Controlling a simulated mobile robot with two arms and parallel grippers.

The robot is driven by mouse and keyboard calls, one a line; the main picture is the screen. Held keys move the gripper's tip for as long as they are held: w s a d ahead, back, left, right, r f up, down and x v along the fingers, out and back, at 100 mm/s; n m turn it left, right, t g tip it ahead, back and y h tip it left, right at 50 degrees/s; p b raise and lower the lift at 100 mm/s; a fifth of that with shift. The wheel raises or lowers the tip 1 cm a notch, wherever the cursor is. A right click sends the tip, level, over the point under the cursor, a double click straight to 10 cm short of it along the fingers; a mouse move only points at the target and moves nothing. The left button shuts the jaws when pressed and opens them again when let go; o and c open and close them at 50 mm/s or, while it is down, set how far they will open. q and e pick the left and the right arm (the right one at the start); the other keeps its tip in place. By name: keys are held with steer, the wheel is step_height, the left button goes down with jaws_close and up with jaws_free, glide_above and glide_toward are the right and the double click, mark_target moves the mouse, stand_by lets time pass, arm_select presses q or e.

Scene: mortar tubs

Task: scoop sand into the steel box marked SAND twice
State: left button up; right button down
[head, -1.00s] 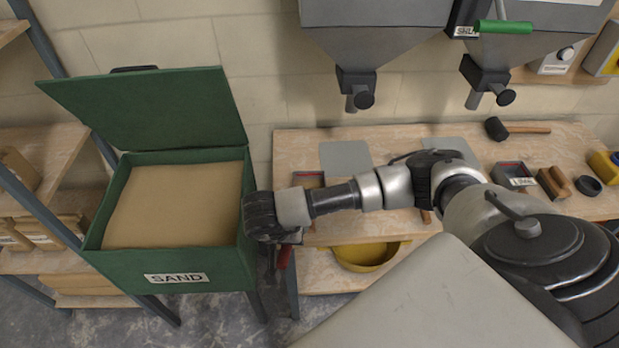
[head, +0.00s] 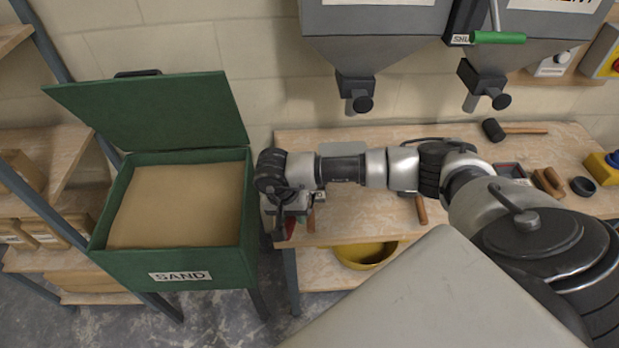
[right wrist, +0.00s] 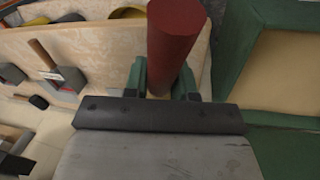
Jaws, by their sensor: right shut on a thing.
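A green bin (head: 125,262) with a raised lid stands on legs at the left in the head view; its front label reads SAND. A flat bed of tan sand (head: 180,205) fills it. My right gripper (head: 286,221) is just right of the bin, at the bench's left end. It is shut on a red handle (right wrist: 178,40), seen upright between its fingers in the right wrist view. The tool's other end is hidden. No steel box marked SAND can be read; my right arm covers part of the bench. My left gripper is out of view.
Two grey hoppers (head: 375,45) hang above the wooden bench (head: 400,232). A mallet (head: 495,131), a wooden handle (head: 421,210) and a small dark box lie on the bench. A yellow basin (head: 366,256) sits on its lower shelf. Shelving stands left of the bin.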

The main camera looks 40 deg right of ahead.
steer(key=shift+g+y, duration=0.6)
steer(key=shift+y, duration=0.1)
steer(key=shift+w+d+r+p, duration=0.55)
steer(key=shift+w+d+r, duration=0.6)
steer(key=shift+d+r, duration=0.05)
steer(key=shift+w+d+b, duration=0.35)
steer(key=shift+b, duration=0.15)
steer(key=w+d+r+g+y+b, duration=0.2)
steer(key=w+d+r+g+b, duration=0.1)
steer(key=b, duration=0.3)
steer(key=shift+w+d+n+y, duration=0.3)
steer(key=shift+d+y, duration=0.1)
steer(key=shift+r, duration=0.1)
